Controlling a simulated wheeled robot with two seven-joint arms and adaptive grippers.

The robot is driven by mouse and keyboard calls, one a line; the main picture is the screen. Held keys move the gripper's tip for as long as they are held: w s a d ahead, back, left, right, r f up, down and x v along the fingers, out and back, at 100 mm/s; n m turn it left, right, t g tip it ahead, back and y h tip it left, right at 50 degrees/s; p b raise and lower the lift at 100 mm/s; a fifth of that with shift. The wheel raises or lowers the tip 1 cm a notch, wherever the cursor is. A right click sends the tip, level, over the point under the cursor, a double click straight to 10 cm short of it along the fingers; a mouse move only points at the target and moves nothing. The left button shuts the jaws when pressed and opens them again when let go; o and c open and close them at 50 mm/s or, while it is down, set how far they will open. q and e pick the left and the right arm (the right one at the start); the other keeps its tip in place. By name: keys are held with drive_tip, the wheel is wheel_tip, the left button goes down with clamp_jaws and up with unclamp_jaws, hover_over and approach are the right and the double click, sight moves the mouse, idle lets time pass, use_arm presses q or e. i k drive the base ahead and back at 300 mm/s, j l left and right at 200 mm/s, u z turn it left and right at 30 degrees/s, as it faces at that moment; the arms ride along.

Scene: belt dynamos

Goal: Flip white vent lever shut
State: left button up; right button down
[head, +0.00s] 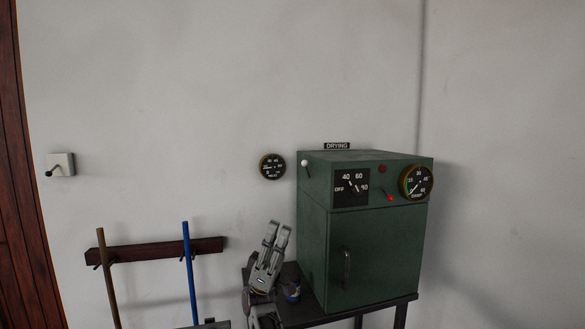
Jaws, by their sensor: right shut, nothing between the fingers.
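The white vent lever (304,163) is a small white knob on a short stem at the upper left side of the green drying cabinet (342,243). My right gripper (276,233) is shut and empty. It points up, below and to the left of the white knob and apart from it in the picture. My left gripper is not in view.
The cabinet has a dial (351,187), a small red-lit switch (390,198), a damp gauge (416,182) and a door handle (347,268). It stands on a dark table (345,316). A heat gauge (272,167) hangs on the wall.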

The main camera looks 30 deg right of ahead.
sight(305, 163)
drive_tip(key=i+l, duration=0.3)
drive_tip(key=i, duration=0.15)
drive_tip(key=i+l, duration=0.6)
drive_tip(key=i, duration=0.25)
